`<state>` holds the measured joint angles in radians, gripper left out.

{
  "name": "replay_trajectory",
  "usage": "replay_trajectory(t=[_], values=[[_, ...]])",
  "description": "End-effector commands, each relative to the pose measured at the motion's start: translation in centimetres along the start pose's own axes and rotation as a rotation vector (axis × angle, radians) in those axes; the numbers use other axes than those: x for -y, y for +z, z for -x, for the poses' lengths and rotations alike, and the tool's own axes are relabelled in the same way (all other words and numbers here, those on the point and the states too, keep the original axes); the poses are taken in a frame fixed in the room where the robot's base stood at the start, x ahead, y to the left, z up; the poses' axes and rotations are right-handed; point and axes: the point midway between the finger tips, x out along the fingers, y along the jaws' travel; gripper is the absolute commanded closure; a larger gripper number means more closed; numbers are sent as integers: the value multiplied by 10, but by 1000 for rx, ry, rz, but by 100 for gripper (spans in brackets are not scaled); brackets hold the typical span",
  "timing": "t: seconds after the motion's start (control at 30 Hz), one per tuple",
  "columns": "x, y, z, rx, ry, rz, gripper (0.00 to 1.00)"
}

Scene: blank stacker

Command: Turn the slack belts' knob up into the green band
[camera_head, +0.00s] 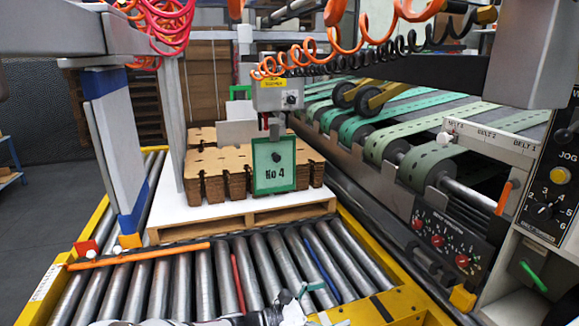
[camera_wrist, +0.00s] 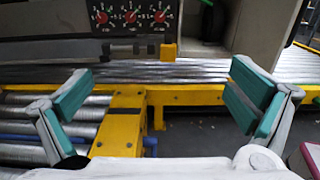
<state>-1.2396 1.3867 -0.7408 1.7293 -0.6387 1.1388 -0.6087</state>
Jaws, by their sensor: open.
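A dark panel (camera_head: 440,240) with three red knobs sits low on the machine at the right of the head view. Its left knob (camera_head: 417,223), middle knob (camera_head: 437,240) and right knob (camera_head: 462,261) run down toward the right. The same panel (camera_wrist: 85,23) shows its dials at the top of the wrist view; their exact settings are too small to read. Green perforated belts (camera_head: 433,160) run over rollers above it; I cannot tell surely which are slack. My gripper (camera_wrist: 162,92) is open and empty, its teal-padded fingers wide apart, below and short of the panel.
A yellow frame (camera_head: 405,305) and steel rollers (camera_head: 140,295) lie between me and the panel. A pallet (camera_head: 240,215) with stacked brown blanks stands on the rollers. An orange handle (camera_head: 504,198) and a JOG dial box (camera_head: 548,190) are right of the panel. Coiled cables hang above.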

Motion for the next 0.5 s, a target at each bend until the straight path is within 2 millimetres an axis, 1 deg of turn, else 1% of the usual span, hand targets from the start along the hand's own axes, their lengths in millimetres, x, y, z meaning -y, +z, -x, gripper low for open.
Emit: replay_trajectory(t=[0.33,0.5], values=[[16,11,-11,-85,-101,-53,0],[28,20,-18,-149,-179,-96,0]])
